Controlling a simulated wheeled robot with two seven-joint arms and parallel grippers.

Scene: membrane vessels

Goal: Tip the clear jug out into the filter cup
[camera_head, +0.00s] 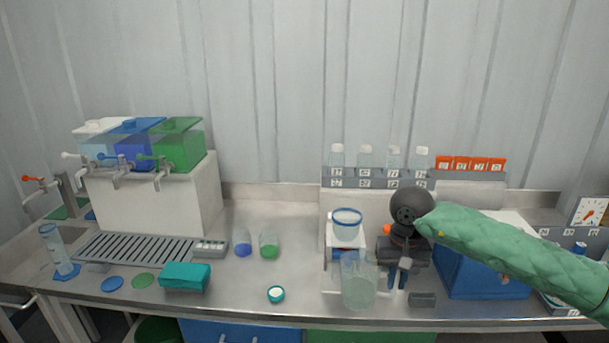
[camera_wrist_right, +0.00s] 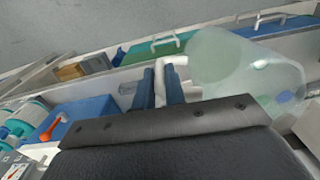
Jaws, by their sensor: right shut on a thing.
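The clear jug (camera_head: 358,285) is at the front of the bench, roughly upright, just left of my right gripper (camera_head: 396,277). In the right wrist view the jug (camera_wrist_right: 238,62) is beside my right gripper (camera_wrist_right: 163,78), whose dark blue fingers are shut on its pale handle. I cannot tell whether the jug's base touches the bench. A clear cup with a blue rim, the filter cup (camera_head: 347,224), stands on a small white stand behind the jug. The jug's top overlaps the front of that stand in the head view. My left gripper is not in view.
A blue box (camera_head: 485,275) stands right of my right gripper, under my green-sleeved arm. A rack with several bottles (camera_head: 365,158) is behind. Two small cups (camera_head: 269,247), a teal sponge (camera_head: 186,276) and a round teal-rimmed lid (camera_head: 276,294) lie left. Bench between lid and jug is clear.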

